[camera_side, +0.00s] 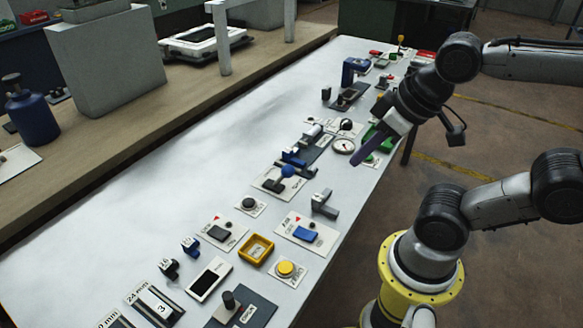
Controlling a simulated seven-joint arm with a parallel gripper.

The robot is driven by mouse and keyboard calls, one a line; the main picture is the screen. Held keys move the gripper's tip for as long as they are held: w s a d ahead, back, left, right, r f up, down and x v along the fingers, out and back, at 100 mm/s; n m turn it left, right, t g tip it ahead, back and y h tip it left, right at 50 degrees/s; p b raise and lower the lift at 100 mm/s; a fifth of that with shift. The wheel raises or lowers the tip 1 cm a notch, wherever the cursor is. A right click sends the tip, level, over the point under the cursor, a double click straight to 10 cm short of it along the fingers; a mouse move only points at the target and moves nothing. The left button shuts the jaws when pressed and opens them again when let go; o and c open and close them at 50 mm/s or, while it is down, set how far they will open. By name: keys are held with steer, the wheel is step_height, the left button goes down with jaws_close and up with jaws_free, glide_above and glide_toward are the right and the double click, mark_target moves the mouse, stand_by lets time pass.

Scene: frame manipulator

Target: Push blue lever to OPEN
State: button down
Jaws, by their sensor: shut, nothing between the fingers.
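A blue ball-topped lever (288,171) stands on a pale plate near the middle of the white table. A low blue part (293,158) sits just behind it, against a dark block. The lettering around them is too small to read, so I cannot tell which position the lever is in.
A round gauge (344,146) and green parts (378,138) lie near my gripper. The table's left side (150,200) is bare.

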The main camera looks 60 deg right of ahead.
stand_by(0.4)
steer(key=c, duration=1.1)
jaws_free()
steer(key=shift+w, duration=0.1)
steer(key=shift+c, duration=0.2)
steer(key=o, duration=0.7)
steer(key=w+n, duration=0.1)
steer(key=w, duration=0.1)
steer(key=w+r+n, duration=0.1)
steer(key=w, duration=0.1)
steer(key=w+r+t, duration=0.1)
steer(key=w, duration=0.1)
steer(key=shift+w+r+n, duration=0.15)
steer(key=shift+r+n, duration=0.1)
steer(key=shift+n, duration=0.15)
steer(key=shift+c, duration=0.2)
steer(key=g, duration=0.2)
glide_above(285, 174)
steer(key=s+d, duration=0.1)
steer(key=s, duration=0.3)
step_height(285, 174, down, 12)
steer(key=f, duration=0.1)
steer(key=shift+m, duration=0.3)
steer(key=x, duration=1.2)
steer(key=shift+w+d+f, duration=0.25)
steer(key=shift+d+f, duration=0.05)
jaws_close()
